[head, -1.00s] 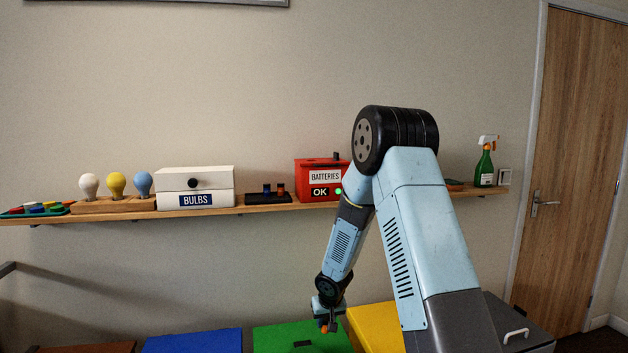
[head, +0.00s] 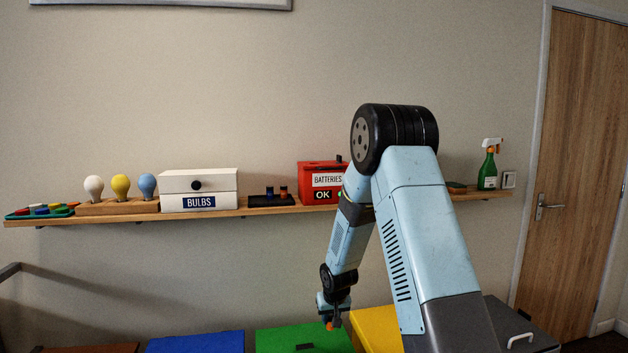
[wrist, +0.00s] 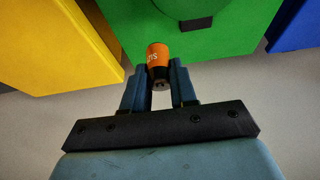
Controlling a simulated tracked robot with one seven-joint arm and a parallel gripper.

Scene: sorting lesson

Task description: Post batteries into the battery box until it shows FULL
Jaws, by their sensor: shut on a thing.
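My gripper (head: 333,322) is low in front of the wall, below the shelf and by the green bin. In the wrist view my gripper (wrist: 159,88) is shut on an orange and black battery (wrist: 158,60), which points out past the fingertips toward the green bin. The battery also shows as a small orange spot in the head view (head: 329,326). The red battery box (head: 315,170) stands on the shelf with a BATTERIES label and an OK sign; my arm hides its right part. A dark tray (head: 272,201) left of it holds two small upright batteries (head: 283,192).
The wooden shelf (head: 220,212) also bears a white BULBS box (head: 198,181), several bulbs (head: 120,187), coloured pieces (head: 42,210) and a spray bottle (head: 488,168). Below are blue (head: 195,343), green (head: 275,338) and yellow (head: 375,325) lidded bins. The wall between shelf and bins is clear.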

